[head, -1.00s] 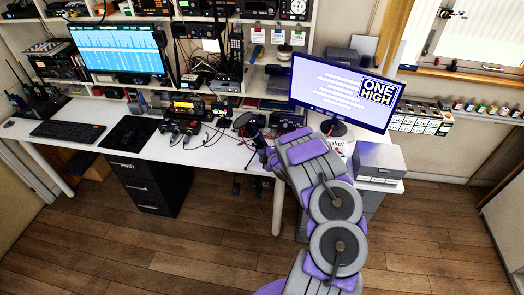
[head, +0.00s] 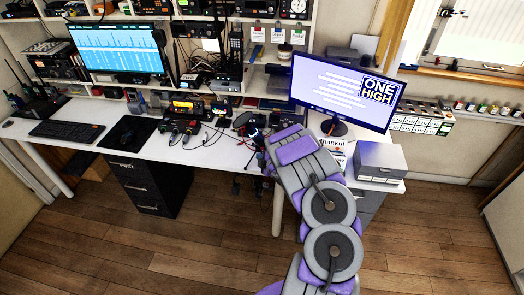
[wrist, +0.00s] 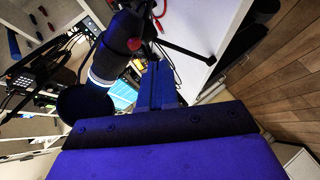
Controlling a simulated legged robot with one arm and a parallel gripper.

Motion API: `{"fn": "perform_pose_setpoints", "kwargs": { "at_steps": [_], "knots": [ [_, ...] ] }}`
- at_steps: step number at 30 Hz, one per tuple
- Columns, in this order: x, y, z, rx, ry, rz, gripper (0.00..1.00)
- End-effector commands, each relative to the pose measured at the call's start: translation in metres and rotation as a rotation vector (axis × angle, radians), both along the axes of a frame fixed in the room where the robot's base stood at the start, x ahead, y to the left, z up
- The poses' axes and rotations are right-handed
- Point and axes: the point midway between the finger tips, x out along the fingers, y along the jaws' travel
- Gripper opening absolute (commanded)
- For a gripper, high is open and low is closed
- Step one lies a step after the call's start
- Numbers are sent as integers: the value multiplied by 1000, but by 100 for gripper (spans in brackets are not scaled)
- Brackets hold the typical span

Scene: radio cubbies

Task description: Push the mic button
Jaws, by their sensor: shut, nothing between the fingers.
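A dark microphone (wrist: 112,50) with a pale band hangs at the upper left of the wrist view. A small round red button (wrist: 134,44) shows on its side. A black round disc (wrist: 85,104), perhaps a pop filter, is beside it. My gripper (wrist: 155,68) is shut, its narrow blue fingers pointing up the picture, close to the microphone and just below the button. I cannot tell whether they touch. In the head view my arm covers most of the gripper and the microphone area.
The white desk (head: 70,112) carries a keyboard (head: 66,131), radios and cables. A monitor (head: 345,92) and a grey box (head: 380,160) stand to the right of my arm. Black drawers (head: 146,184) are under the desk. The wooden floor in front is clear.

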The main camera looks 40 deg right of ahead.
Motion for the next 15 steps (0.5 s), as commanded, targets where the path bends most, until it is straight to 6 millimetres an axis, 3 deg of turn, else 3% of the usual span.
{"fn": "perform_pose_setpoints", "kwargs": {
  "at_steps": [15],
  "knots": [
    [-27, 33, 0, -2, -2, 0, 0]
  ]
}}
